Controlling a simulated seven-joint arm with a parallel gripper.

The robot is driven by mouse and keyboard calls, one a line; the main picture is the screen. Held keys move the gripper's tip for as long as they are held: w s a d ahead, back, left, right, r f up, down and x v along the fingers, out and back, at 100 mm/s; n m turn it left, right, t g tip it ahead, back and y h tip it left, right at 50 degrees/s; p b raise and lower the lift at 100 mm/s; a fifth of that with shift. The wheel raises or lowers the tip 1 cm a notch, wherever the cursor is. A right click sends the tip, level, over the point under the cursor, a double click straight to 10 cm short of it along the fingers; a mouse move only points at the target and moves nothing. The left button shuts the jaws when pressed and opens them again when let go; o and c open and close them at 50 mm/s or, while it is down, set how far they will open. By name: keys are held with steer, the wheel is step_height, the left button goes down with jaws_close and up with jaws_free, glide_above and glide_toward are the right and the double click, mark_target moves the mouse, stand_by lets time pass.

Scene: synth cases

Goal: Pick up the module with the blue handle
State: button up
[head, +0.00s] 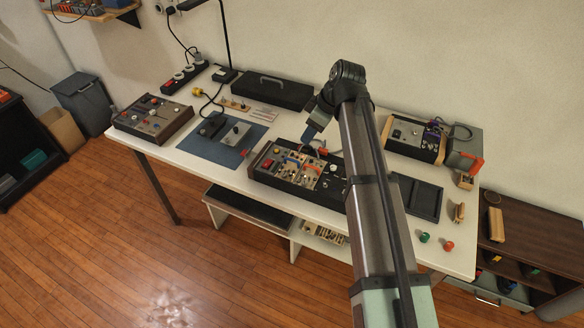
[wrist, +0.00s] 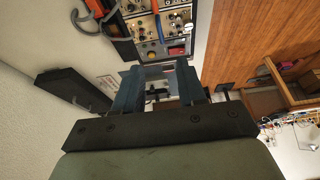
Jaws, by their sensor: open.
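The module with the blue handle (wrist: 158,27) sits in a dark case (wrist: 196,22) at the top of the wrist view. In the head view, the blue handle (head: 293,160) is small, among other modules in the dark case (head: 256,172) at mid-table. My gripper (head: 309,137) is above the back part of that case, pointing down. In the wrist view, my gripper (wrist: 158,82) has its two fingers apart with nothing between them. The blue handle lies beyond the fingertips, not between them. My arm hides the case's right part in the head view.
A closed black case (head: 272,91) lies behind. A blue mat (head: 210,150) is to the left; another module case (head: 412,140) is to the right. A black tray (head: 424,198) lies right of my arm.

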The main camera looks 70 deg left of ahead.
glide_above(293, 160)
steer(key=w+d, duration=0.1)
steer(key=f, duration=0.7)
steer(key=shift+w+d+f, duration=0.15)
steer(key=shift+d+f, duration=0.05)
steer(key=shift+f, duration=0.1)
steer(key=shift+x, duration=2.75)
steer(key=shift+w, duration=0.2)
steer(key=shift+c, duration=0.3)
jaws_close()
